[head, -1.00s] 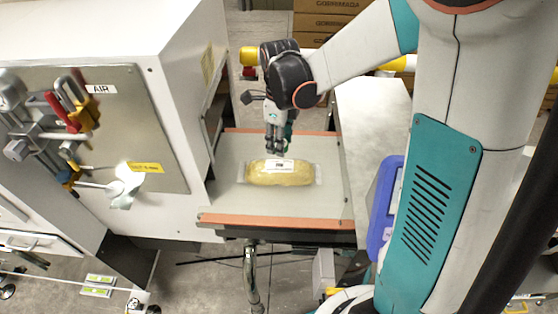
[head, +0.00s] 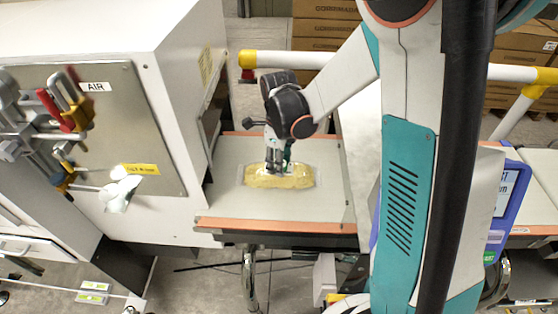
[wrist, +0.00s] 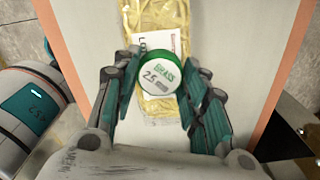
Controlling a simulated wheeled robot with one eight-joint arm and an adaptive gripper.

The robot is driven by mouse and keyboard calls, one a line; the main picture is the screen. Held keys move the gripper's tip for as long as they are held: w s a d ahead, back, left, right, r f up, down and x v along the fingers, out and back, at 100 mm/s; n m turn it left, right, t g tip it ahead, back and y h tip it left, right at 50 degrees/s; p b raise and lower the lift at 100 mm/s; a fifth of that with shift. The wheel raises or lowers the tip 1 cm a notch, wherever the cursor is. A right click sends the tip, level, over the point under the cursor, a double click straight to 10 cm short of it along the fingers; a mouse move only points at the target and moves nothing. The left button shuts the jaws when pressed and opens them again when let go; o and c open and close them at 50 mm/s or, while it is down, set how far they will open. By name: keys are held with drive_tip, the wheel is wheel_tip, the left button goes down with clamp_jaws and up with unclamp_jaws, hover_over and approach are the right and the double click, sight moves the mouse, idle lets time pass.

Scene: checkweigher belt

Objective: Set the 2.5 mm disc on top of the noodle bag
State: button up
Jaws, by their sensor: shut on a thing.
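The 2.5 mm disc (wrist: 158,77) is round, with a green rim and a white face marked BRASS 2.5. My gripper (wrist: 160,88) is shut on it, with a finger at either side. The noodle bag (wrist: 137,15) is clear with yellow noodles and a white label; the disc covers part of it in the wrist view. In the head view the bag (head: 302,177) lies flat on the belt and my gripper (head: 279,170) is over its middle. The disc cannot be made out there. I cannot tell whether the disc touches the bag.
The pale belt (head: 325,205) has orange edges and free room around the bag. A white cabinet (head: 180,95) with a tool panel stands at left. A white and yellow rail (head: 275,58) runs behind. A blue-framed screen (head: 508,200) is at right.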

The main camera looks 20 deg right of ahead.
drive_tip(key=o, duration=1.1)
drive_tip(key=shift+c, duration=0.2)
wheel_tip(320, 180, up, 12)
drive_tip(key=p, duration=0.4)
drive_tip(key=s+r+n+t, duration=0.3)
drive_tip(key=s+n, duration=0.5)
drive_tip(key=n, duration=0.5)
drive_tip(key=s+r+n+t, duration=0.4)
drive_tip(key=s+r+n, duration=0.2)
drive_tip(key=s+n, duration=0.3)
drive_tip(key=shift+s+r+n, duration=0.2)
drive_tip(key=shift+r+n, duration=0.05)
drive_tip(key=shift+n, duration=1.75)
